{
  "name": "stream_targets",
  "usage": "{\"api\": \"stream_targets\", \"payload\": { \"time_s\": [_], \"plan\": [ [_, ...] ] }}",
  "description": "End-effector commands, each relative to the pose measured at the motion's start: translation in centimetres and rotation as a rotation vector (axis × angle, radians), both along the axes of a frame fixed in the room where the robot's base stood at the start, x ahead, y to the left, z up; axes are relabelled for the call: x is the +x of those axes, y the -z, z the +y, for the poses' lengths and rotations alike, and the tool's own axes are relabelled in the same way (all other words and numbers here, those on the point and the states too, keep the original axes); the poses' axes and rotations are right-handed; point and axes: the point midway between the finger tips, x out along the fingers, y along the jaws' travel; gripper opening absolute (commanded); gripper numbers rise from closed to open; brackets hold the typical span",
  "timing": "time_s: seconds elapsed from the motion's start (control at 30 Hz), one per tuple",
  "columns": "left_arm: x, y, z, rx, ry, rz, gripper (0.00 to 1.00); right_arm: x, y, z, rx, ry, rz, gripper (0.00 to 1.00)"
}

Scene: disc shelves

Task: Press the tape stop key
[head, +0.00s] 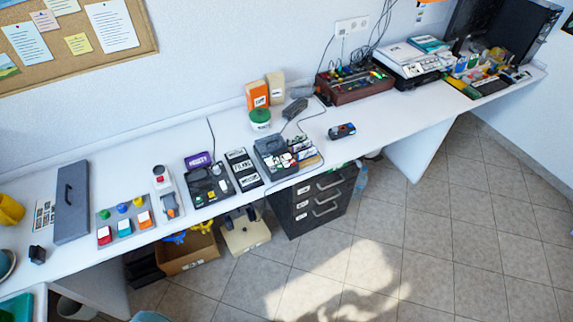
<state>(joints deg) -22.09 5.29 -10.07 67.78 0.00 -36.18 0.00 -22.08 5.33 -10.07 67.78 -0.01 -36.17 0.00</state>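A long white bench carries several small devices, and the tape stop key is too small to pick out. A dark device (275,160) with red, white and green parts at its front stands near the bench's middle. Left of it is a black panel with white labels (243,169). Further left is a black device (209,186) with small coloured keys and a purple label (198,160) behind it. I cannot tell which of these is the tape machine. Neither of my grippers is in view.
A plate with coloured buttons (124,222) and a grey case (72,203) are at the left. A small dark device (342,131) lies near the front edge. A wooden-cased unit (354,84) stands farther right. A black drawer cabinet (312,201) stands below; the tiled floor (430,230) is clear.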

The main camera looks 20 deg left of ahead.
Motion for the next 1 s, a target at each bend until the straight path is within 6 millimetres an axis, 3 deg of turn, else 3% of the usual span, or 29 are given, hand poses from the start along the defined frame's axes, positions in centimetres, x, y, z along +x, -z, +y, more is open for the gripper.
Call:
{"api": "stream_targets", "payload": {
  "time_s": [0.03, 0.13, 1.0],
  "plan": [
    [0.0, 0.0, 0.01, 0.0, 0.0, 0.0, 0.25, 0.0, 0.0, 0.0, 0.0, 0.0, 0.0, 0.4],
    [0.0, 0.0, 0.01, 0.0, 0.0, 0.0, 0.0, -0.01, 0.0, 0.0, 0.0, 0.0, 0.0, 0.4],
    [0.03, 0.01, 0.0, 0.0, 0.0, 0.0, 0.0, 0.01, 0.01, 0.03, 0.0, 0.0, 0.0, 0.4]
  ]
}}
